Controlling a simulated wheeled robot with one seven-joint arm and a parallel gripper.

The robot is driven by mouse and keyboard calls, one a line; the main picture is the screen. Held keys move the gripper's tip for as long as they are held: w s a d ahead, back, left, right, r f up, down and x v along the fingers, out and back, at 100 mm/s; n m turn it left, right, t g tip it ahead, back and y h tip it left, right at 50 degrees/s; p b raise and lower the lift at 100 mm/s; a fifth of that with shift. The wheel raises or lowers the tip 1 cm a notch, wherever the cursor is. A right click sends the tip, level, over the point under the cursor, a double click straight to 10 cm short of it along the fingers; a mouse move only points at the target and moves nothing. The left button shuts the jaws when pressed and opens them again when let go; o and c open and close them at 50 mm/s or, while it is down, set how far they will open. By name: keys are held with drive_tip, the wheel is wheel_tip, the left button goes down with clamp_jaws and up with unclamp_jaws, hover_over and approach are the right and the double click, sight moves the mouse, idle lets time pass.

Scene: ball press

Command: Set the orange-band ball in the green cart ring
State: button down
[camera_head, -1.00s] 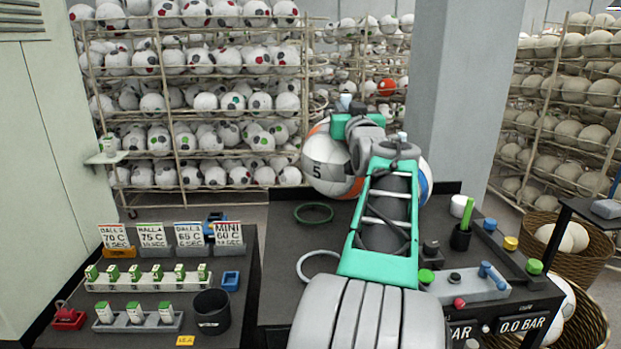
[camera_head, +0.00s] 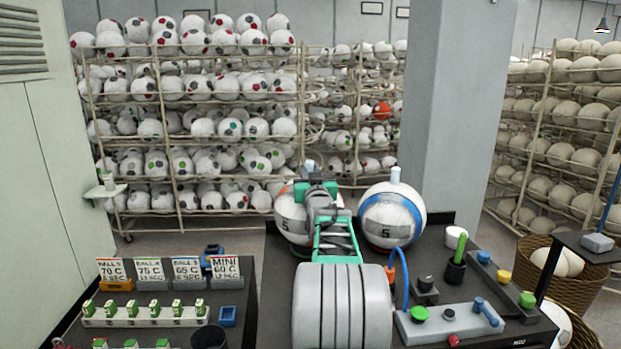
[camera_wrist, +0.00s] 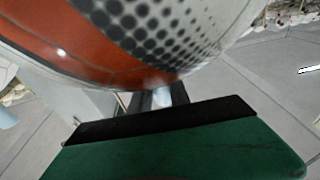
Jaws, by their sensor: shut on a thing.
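The orange-band ball (camera_head: 290,222), white with orange and a number 5, is at the back left of the dark cart top, partly behind my arm. My gripper (camera_head: 312,182) is at its top, shut on the ball's pale plug (camera_head: 309,166). In the wrist view the ball (camera_wrist: 95,40) fills the upper part, with the pale plug (camera_wrist: 162,97) by the dark jaw.
A blue-band ball (camera_head: 392,217) with a pale plug stands close on the right. A side table with signs (camera_head: 225,268) stands at left. A grey pillar (camera_head: 450,110) rises behind.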

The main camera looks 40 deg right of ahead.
drive_tip(key=shift+s+f, duration=0.1)
drive_tip(key=shift+f, duration=0.9)
drive_tip(key=shift+f, duration=0.2)
drive_tip(key=c, duration=1.2)
unclamp_jaws()
drive_tip(key=shift+f, duration=0.1)
drive_tip(key=shift+c, duration=0.2)
